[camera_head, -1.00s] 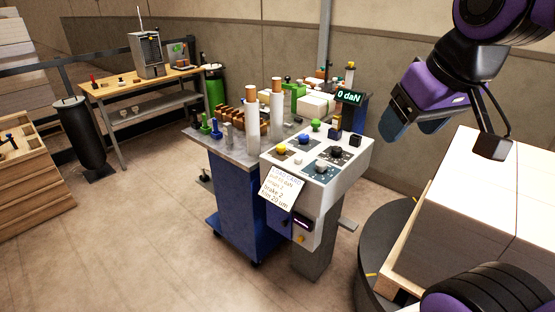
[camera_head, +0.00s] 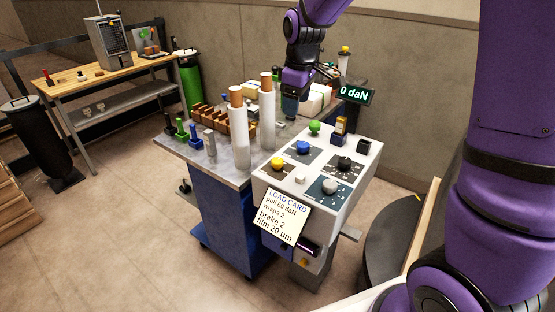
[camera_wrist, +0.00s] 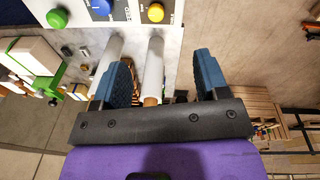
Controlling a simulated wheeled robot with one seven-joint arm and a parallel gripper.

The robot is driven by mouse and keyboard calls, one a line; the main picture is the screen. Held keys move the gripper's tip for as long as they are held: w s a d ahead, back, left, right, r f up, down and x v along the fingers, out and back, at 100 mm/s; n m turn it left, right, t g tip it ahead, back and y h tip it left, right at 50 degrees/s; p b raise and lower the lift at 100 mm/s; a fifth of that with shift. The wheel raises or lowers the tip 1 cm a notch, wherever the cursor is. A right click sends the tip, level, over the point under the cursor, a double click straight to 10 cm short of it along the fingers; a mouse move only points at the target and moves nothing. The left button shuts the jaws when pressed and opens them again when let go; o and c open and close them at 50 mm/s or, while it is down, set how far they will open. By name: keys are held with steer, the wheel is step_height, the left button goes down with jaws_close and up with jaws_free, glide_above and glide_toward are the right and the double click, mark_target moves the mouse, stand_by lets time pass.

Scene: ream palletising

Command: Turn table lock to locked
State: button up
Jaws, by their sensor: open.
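The control panel (camera_head: 268,177) is a pale sloped console with a yellow knob (camera_head: 277,162), a blue knob (camera_head: 303,147), a black knob (camera_head: 344,163), a light grey knob (camera_head: 330,186), a green button (camera_head: 314,127) and a black block (camera_head: 367,146). I cannot tell which control is the table lock; no lock label is readable. My gripper (camera_head: 290,104) hangs above and behind the panel, apart from it. In the wrist view my gripper (camera_wrist: 163,78) is open, its blue fingers apart with nothing gripped; white rolls and the panel's edge lie beyond.
Two white rolls (camera_head: 240,140) stand on the cart left of the panel, near my gripper. A load card (camera_head: 283,218) hangs in front. A display (camera_head: 356,93) reads 0 daN. A dark round turntable (camera_head: 395,235) is at right. Floor at left is open.

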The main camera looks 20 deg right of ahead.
mark_target(278, 160)
steer(key=w+f+n, duration=0.1)
steer(key=w+f, duration=0.1)
steer(key=f, duration=0.6)
steer(key=w+a+f+n+g, duration=0.1)
steer(key=w+f, duration=0.2)
steer(key=f, duration=0.4)
steer(key=w+a+f+n, duration=0.1)
steer(key=w+f, duration=0.1)
steer(key=f, duration=0.6)
steer(key=shift+w+a+f, duration=0.2)
steer(key=shift+w+f, duration=0.1)
steer(key=shift+f, duration=0.05)
steer(key=c, duration=0.9)
steer(key=shift+c, duration=0.2)
